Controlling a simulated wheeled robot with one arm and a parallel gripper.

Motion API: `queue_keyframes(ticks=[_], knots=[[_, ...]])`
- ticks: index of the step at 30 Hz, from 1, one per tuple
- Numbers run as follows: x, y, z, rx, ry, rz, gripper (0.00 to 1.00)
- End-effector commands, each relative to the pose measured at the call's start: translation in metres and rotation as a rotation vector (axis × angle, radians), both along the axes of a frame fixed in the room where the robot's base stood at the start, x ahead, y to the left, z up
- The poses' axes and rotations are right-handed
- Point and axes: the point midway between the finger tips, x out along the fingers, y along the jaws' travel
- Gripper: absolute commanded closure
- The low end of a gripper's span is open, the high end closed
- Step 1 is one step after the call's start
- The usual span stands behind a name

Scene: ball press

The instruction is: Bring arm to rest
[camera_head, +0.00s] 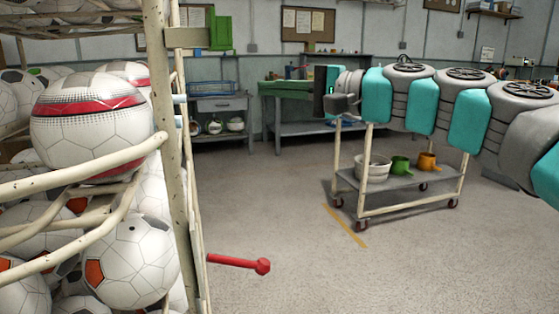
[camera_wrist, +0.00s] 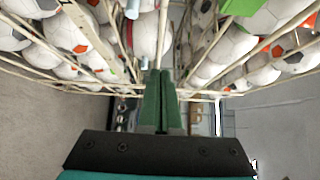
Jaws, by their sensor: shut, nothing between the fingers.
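My arm reaches in from the right edge in the head view, held out roughly level above a cart. My gripper (camera_head: 322,92) is at its left end, to the right of the ball rack (camera_head: 180,170) and apart from it in the picture. In the wrist view my gripper (camera_wrist: 162,75) shows two green fingers pressed together, with nothing between them. The rack's bars and balls fill the upper part of that view beyond the fingertips. How far the fingertips are from the rack is hard to tell.
White balls (camera_head: 130,260) fill the rack at left. A red handle (camera_head: 240,262) juts right from its post, and a green block (camera_head: 220,33) sits higher up. The cart (camera_head: 400,185) holds a bucket and two pots. Open floor (camera_head: 290,210) lies between rack and cart.

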Motion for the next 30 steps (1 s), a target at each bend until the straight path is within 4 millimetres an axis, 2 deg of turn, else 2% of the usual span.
queue_keyframes(ticks=[8,11,14,17,18,20,21,23,24,26,30], knots=[[-0.029,0.026,-0.048,-0.168,0.004,0.049,1.00],[-0.044,0.035,-0.071,-0.247,0.006,0.073,1.00],[-0.061,0.042,-0.102,-0.345,0.012,0.101,1.00],[-0.081,0.046,-0.141,-0.464,0.026,0.135,1.00],[-0.092,0.046,-0.161,-0.524,0.034,0.152,1.00],[-0.109,0.042,-0.192,-0.624,0.047,0.176,1.00],[-0.123,0.037,-0.217,-0.697,0.061,0.196,1.00],[-0.142,0.026,-0.252,-0.803,0.087,0.227,1.00],[-0.157,0.017,-0.276,-0.872,0.109,0.250,1.00],[-0.177,-0.001,-0.307,-0.975,0.140,0.279,1.00],[-0.228,-0.051,-0.372,-1.193,0.238,0.350,1.00]])
